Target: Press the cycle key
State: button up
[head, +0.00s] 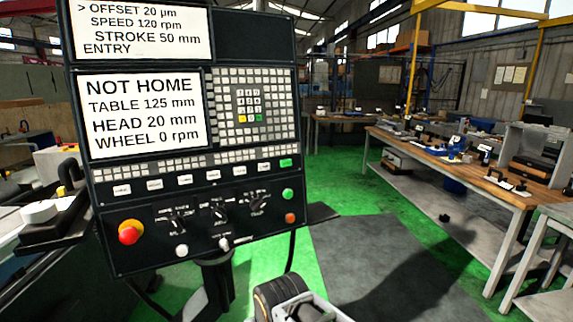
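The control panel (145,207) of the grinder stands close in front, left of centre in the head view. A row of white-labelled keys (184,179) crosses it, with a green key (286,162) at the right end. The labels are too small to read, so I cannot tell which is the cycle key. A lower screen (145,115) reads NOT HOME, TABLE 125 mm, HEAD 20 mm, WHEEL 0 rpm. An upper screen (145,30) shows OFFSET 20 µm, SPEED 120 rpm, STROKE 50 mm and ENTRY.
The panel also has a red emergency knob (131,232), dark rotary switches (220,214), a green button (288,194) and an orange button (290,218). A workbench (500,180) with tools runs along the right. Floor between panel and bench looks mostly clear.

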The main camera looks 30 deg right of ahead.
grip_shut()
dwell(1.4)
